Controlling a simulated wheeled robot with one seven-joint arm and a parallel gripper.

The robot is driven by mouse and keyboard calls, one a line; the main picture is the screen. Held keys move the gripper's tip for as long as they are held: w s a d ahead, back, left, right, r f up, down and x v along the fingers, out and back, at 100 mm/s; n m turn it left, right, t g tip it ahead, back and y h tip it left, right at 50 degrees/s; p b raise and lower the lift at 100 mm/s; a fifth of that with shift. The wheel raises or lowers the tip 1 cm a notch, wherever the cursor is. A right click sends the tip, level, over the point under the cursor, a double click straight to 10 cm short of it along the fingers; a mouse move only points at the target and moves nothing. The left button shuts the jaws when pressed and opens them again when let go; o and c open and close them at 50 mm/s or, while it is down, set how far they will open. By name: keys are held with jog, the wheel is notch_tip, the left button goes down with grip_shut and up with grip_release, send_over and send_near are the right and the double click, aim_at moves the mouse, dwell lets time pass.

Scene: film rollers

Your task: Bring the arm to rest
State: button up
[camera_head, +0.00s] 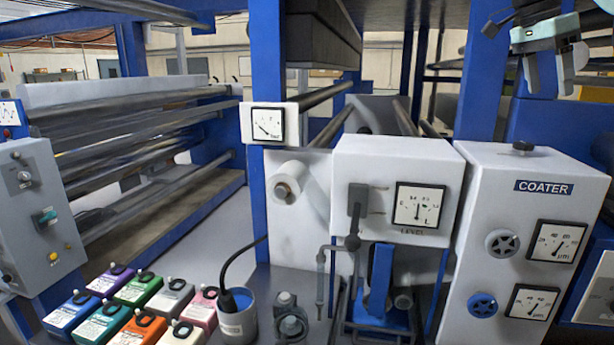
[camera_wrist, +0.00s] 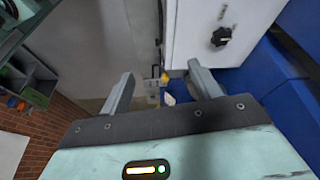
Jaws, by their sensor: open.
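My gripper (camera_head: 548,72) is at the top right of the head view, raised above the white COATER cabinet (camera_head: 503,215) and in front of a blue post. Its two grey fingers point down and are spread apart. The wrist view shows the same gripper (camera_wrist: 163,84) with a clear gap between the fingers and nothing held. Beyond the fingertips there, a white cabinet with a black knob (camera_wrist: 221,36) shows at the upper right. The cabinet looks apart from the fingers.
Several coloured containers (camera_head: 139,289) and a grey cup with a black cable (camera_head: 238,318) stand at the bottom left. A LEVEL gauge box (camera_head: 390,160) stands at centre. Long rollers (camera_head: 150,125) fill the left. Blue posts (camera_head: 268,120) frame the machine.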

jog(key=s+a+f+n+t+y+b, duration=0.1)
jog(key=s+a+f+n+y+b, duration=0.2)
jog(key=a+f+n, duration=0.65)
jog(key=s+a+f+n+y+b, duration=0.15)
jog(key=s+a+f+n, duration=0.35)
jog(key=a+f, duration=0.8)
jog(key=s+a+f+n+b, duration=0.1)
jog(key=s+a+f+n, duration=0.1)
jog(key=s+f+n, duration=0.2)
jog(key=s+a+f+n+b, duration=0.2)
jog(key=s+f, duration=0.6)
jog(key=s, duration=0.5)
jog(key=s+a+f+n+b, duration=0.1)
jog(key=s+a+f+n, duration=0.3)
jog(key=s, duration=0.5)
notch_tip(320, 180, down, 3)
jog(key=shift+a+n+b, duration=0.2)
jog(key=shift+n+b, duration=0.1)
jog(key=shift+n, duration=0.65)
